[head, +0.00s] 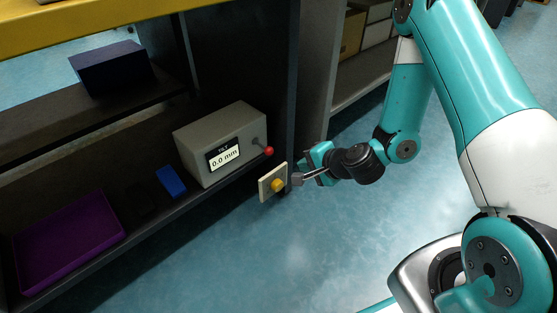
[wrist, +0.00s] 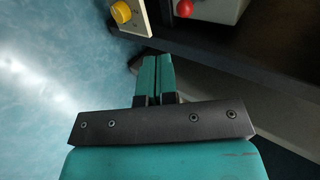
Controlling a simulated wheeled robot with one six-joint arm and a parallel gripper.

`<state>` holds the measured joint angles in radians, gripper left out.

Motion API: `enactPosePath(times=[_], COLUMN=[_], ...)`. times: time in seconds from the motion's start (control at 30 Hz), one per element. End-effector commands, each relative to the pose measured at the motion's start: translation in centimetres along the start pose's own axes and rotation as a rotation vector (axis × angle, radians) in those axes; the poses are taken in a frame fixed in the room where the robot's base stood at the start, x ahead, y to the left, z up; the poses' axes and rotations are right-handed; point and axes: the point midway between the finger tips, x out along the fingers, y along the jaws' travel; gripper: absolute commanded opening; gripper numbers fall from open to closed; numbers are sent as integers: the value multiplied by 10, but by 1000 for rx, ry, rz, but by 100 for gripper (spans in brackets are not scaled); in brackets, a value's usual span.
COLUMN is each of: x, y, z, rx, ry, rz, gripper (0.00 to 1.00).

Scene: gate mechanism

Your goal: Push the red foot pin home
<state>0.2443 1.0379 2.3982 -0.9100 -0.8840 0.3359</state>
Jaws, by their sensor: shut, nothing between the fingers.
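The box's display reads 0.0 mm. My gripper (head: 306,160) is beside the shelf's right end, to the right of the red ball and apart from it. In the wrist view my gripper (wrist: 158,58) has its teal fingers together and holds nothing.
A pale plate (head: 266,182) with a yellow knob (head: 278,185) stands left of my gripper, near the shelf's front edge. A blue block (head: 171,182) and a purple tray (head: 68,240) lie on the shelf. A dark upright (head: 272,80) stands behind. The floor in front is clear.

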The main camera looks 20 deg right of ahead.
Motion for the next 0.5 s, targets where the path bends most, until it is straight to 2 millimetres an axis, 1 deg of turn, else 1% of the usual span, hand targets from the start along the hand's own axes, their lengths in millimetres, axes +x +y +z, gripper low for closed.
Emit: enactPosePath(times=[0.03,0.1,0.4,0.5], x=[2,2,2,6], y=[6,8,8,8], z=[-3,-5,-5,-5], rx=[16,28,28,26], ry=[14,26,27,25], rz=[2,2,2,2], gripper=[0,0,0,0])
